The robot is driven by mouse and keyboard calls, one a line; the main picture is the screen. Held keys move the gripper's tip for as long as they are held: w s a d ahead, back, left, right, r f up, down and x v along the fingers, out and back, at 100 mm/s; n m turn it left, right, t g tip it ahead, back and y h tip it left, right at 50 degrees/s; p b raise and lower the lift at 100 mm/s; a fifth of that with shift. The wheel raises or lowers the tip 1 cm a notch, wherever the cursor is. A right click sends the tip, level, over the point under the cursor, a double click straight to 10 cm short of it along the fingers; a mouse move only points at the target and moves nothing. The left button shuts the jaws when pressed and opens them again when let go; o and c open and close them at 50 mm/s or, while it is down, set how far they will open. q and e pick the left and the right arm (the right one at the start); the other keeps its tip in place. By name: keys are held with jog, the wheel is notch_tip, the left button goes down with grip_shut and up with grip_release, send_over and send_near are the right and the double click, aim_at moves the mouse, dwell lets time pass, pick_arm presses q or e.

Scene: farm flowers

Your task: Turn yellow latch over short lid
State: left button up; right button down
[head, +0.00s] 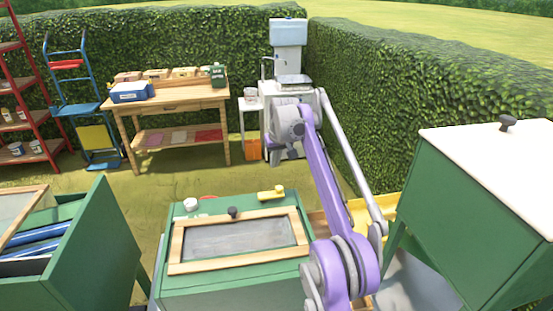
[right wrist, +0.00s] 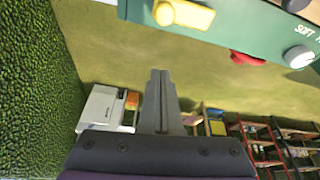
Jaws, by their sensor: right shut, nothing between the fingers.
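The yellow latch (head: 271,193) sits on the back edge of the middle green box (head: 235,285), lying roughly sideways behind the framed lid. It also shows at the top of the right wrist view (right wrist: 190,14). The lid (head: 240,240), likely the short one, lies closed, with a wooden frame, a dark grey panel and a black knob (head: 233,212). My right gripper (right wrist: 160,75) is shut and empty, apart from the latch, with its tips pointing toward the box's back side. In the head view, my purple arm passes right of the latch. My left gripper is out of view.
A white knob (head: 190,204) and a red part (right wrist: 247,57) are left of the latch on the box. A green box with a white lid (head: 490,160) stands right, an open green box (head: 85,245) left. Grass behind the middle box is clear up to the wooden table (head: 175,100).

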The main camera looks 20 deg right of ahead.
aim_at(271, 194)
jog(key=f, duration=0.1)
jog(key=s+f+b, duration=0.1)
jog(key=f, duration=0.1)
jog(key=f+b, duration=0.1)
jog(key=f, duration=0.1)
jog(key=shift+s, duration=0.4)
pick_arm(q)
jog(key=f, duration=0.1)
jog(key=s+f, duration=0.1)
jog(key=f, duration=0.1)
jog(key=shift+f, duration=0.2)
pick_arm(e)
jog(key=shift+s+a+f, duration=0.1)
jog(key=shift+s+f, duration=0.05)
jog(key=shift+s, duration=0.1)
